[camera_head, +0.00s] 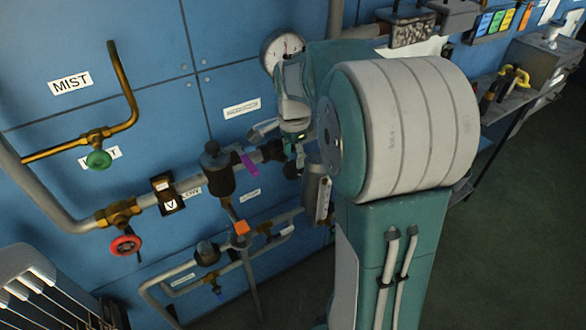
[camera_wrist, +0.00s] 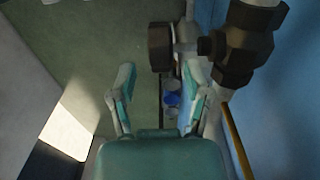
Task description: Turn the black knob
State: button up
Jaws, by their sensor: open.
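The black knob (camera_wrist: 160,47) shows in the wrist view as a dark, short cylinder. It joins a dark pipe fitting (camera_wrist: 245,45) on its right through a pale stem. My gripper (camera_wrist: 163,78) is open and empty, with a teal-lined finger on each side. The knob lies beyond the fingertips, between their lines; I cannot tell the depth gap. In the head view my gripper (camera_head: 278,138) is at the pipework by the blue wall, beside a dark fitting (camera_head: 272,150). My arm hides part of that area, and I cannot clearly pick out the knob there.
A blue wall (camera_head: 235,80) carries pipes, a pressure gauge (camera_head: 281,47), a red handwheel (camera_head: 126,245) and a green handwheel (camera_head: 98,159). A dark regulator (camera_head: 217,172) stands left of my gripper. A bench (camera_head: 512,100) stands at right; the floor (camera_head: 510,240) before it is clear.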

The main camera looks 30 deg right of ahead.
aim_at(295, 170)
jog(key=f, duration=0.5)
jog(key=shift+d, duration=0.4)
jog(key=shift+a+f, duration=0.1)
jog(key=shift+f, duration=0.15)
jog(key=shift+a, duration=0.15)
grip_shut()
